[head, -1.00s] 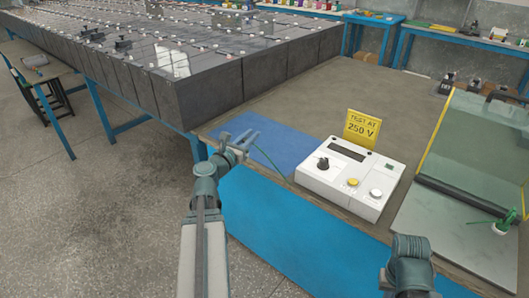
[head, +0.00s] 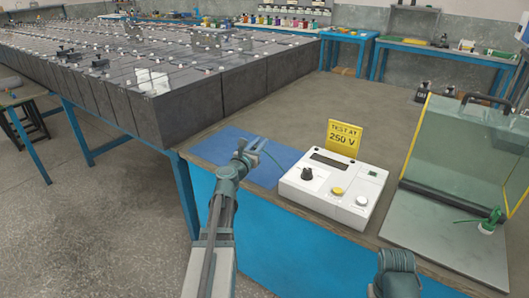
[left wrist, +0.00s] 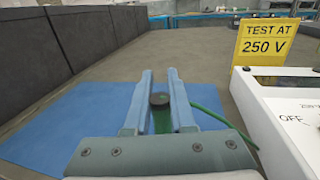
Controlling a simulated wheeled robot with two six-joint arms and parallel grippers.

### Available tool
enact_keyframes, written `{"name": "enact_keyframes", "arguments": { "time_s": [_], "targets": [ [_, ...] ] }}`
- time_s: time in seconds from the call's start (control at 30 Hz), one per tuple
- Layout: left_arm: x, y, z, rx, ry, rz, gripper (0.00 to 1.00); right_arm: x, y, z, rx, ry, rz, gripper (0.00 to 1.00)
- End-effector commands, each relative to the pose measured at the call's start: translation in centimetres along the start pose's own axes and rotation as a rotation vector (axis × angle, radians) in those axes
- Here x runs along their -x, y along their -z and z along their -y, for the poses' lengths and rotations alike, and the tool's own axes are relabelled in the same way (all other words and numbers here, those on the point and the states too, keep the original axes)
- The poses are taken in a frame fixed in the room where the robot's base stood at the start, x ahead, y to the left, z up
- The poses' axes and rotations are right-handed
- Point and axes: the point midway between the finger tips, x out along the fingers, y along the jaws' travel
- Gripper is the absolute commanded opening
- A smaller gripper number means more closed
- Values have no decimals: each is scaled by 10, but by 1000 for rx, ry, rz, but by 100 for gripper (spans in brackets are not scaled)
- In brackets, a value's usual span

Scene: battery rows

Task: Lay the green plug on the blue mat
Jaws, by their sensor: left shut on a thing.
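My left gripper (head: 256,146) is over the blue mat (head: 212,150), left of the white tester. In the left wrist view its two fingers (left wrist: 160,88) are closed on the green plug (left wrist: 161,120), which has a dark round end. A green cable (left wrist: 225,122) runs from it to the right. The blue mat (left wrist: 50,122) spreads below and to both sides of the fingers. I cannot tell whether the plug touches the mat. Part of my right arm shows at the lower right of the head view; its fingers are not visible.
The white tester (head: 333,188) stands right of the mat, with a yellow "TEST AT 250 V" sign (head: 343,138) behind it. Dark battery rows (head: 185,105) border the left. Bench behind the mat is clear.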

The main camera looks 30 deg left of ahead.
Motion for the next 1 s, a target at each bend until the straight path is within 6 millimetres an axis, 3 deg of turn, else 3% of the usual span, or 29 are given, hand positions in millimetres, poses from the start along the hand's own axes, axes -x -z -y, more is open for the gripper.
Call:
{"name": "enact_keyframes", "arguments": {
  "time_s": [0.03,0.2,0.47,0.77,1.0],
  "targets": [
    [-10,2,3,0,1,0,0,-2,0,0,0,0,0,0],
    [-21,2,9,0,-1,0,0,-2,0,0,0,-1,0,0],
    [-22,7,10,0,-1,0,0,-7,0,0,0,-1,0,0],
    [-21,39,10,0,-1,0,0,-39,2,2,2,-6,0,0],
    [-21,37,10,0,-1,0,0,-37,2,2,2,-7,0,0]
  ]
}}
